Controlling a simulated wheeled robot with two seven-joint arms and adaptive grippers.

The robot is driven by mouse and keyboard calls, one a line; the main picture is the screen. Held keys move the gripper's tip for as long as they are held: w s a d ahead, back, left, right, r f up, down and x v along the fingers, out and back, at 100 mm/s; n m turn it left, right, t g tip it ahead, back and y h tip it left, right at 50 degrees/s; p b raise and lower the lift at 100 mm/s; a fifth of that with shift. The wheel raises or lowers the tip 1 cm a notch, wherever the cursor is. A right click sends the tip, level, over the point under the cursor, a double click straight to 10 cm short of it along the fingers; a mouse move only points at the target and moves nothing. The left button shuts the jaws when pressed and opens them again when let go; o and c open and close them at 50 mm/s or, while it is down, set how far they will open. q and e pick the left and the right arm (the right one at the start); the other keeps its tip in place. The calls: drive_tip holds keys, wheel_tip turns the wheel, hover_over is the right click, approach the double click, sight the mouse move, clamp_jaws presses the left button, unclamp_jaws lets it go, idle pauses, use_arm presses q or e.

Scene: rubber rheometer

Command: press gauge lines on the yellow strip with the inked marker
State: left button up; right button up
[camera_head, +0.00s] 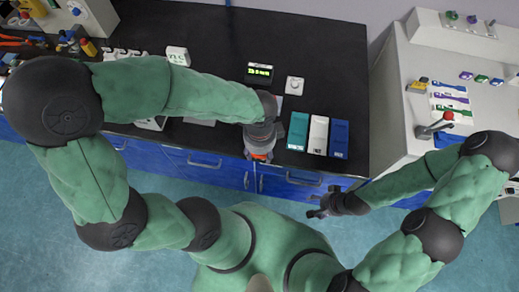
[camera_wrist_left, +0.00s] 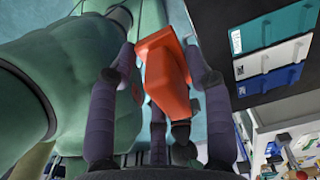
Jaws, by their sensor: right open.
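My left gripper (camera_head: 261,143) is shut on an orange tool, which I take to be the marker (camera_head: 261,156), over the front edge of the black bench. In the left wrist view the orange body (camera_wrist_left: 168,84) sits between the dark fingers, with a darker part below it; no inked face can be made out. My right gripper (camera_head: 325,205) is open and empty, in front of the bench.
Teal (camera_head: 298,131), white (camera_head: 318,135) and blue (camera_head: 339,138) flat cases lie on the bench right of my left gripper. A display (camera_head: 260,70) and a white dial box (camera_head: 295,85) stand behind. A red-knobbed lever (camera_head: 447,117) rises from the pale machine. The bench's back right is clear.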

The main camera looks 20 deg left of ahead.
use_arm(q)
drive_tip(key=c, duration=0.3)
wheel_tip(320, 180, up, 12)
drive_tip(key=p, duration=1.1)
drive_tip(key=shift+c, duration=0.2)
